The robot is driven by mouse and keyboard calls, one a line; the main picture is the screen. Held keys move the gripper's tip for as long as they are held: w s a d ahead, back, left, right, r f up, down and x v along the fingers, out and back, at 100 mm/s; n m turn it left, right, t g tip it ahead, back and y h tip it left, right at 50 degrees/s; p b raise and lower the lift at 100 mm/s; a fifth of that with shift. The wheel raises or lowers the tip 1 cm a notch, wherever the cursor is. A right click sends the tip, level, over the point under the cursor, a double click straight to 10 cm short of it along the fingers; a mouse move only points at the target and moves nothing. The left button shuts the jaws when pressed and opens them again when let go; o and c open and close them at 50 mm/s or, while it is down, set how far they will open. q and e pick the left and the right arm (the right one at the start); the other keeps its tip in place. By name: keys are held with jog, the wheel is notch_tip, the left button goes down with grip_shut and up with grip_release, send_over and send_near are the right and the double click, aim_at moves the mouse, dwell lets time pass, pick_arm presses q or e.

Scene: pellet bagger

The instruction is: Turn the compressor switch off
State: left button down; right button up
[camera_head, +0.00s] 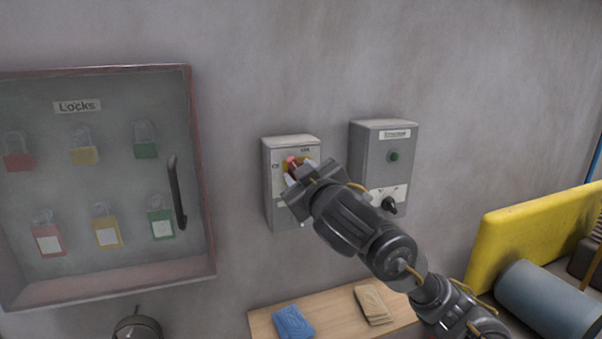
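My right gripper (294,172) comes from the lower right and is at the red handle. Its fingers and body hide much of the handle and the box front, so I cannot tell whether it grips the handle. A second grey box (368,148) is on the wall to the right, with a green round light (394,156), a small label that is hard to read, and a black knob (389,205).
A lock cabinet (199,200) with several padlocks and a black handle is on the wall at left. Below, a wooden shelf (345,322) holds a blue folded cloth (293,322) and tan cards (373,304). A yellow panel (530,235) and a grey-blue cylinder (545,300) stand at lower right.

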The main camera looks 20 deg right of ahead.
jog(key=n, duration=0.4)
jog(key=n+p, duration=0.1)
jog(key=n, duration=0.6)
jog(key=shift+a+f+n+p, duration=0.25)
jog(key=shift+f+n+p, duration=0.05)
jog(key=shift+f+p, duration=0.1)
dwell(0.3)
jog(key=o, duration=0.6)
jog(key=shift+c, duration=0.2)
jog(key=shift+o, duration=0.3)
jog(key=shift+s+a, duration=0.1)
